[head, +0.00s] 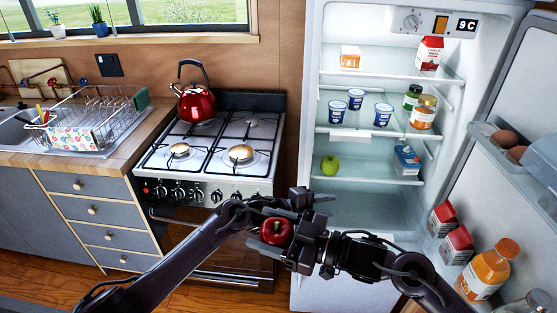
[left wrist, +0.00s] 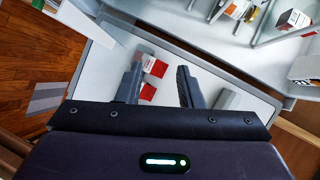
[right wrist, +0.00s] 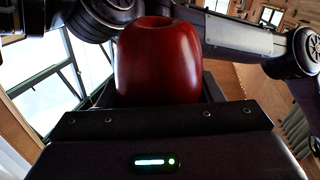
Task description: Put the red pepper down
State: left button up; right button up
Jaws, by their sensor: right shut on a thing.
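The red pepper (head: 276,231), glossy, rounded and apple-like, is held up in front of the open fridge and the stove. My right gripper (head: 280,233) is shut on it, and the pepper fills the middle of the right wrist view (right wrist: 158,60). My left gripper (head: 314,197) is just above and right of the pepper, its arm crossing the right one. In the left wrist view its fingers (left wrist: 160,85) are apart with nothing held; red-and-white cartons show beyond them.
The open fridge (head: 307,120) has shelves with yogurt cups, jars, a carton and a green apple (head: 330,165); its lower shelf has free room. The fridge door (head: 510,190) holds cartons and a bottle. The stove (head: 215,150) bears a red kettle (head: 196,102). The counter (head: 130,150) holds a dish rack.

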pick_arm(q)
jog(key=s+d+r+m+g+y, duration=0.2)
jog(key=s+d+r+m+g, duration=0.15)
jog(key=s+r+m, duration=0.4)
jog(key=s+d+r+m+g+y, duration=0.2)
jog(key=s+r+m+g, duration=0.2)
jog(key=r+m, duration=0.6)
notch_tip(320, 180, up, 10)
jog(key=m+t+y, duration=0.3)
jog(key=m+y, duration=0.5)
jog(key=y, duration=0.2)
send_over(279, 225)
notch_tip(279, 225, down, 12)
grip_shut()
pick_arm(e)
jog(key=o, duration=1.1)
jog(key=shift+c, duration=0.2)
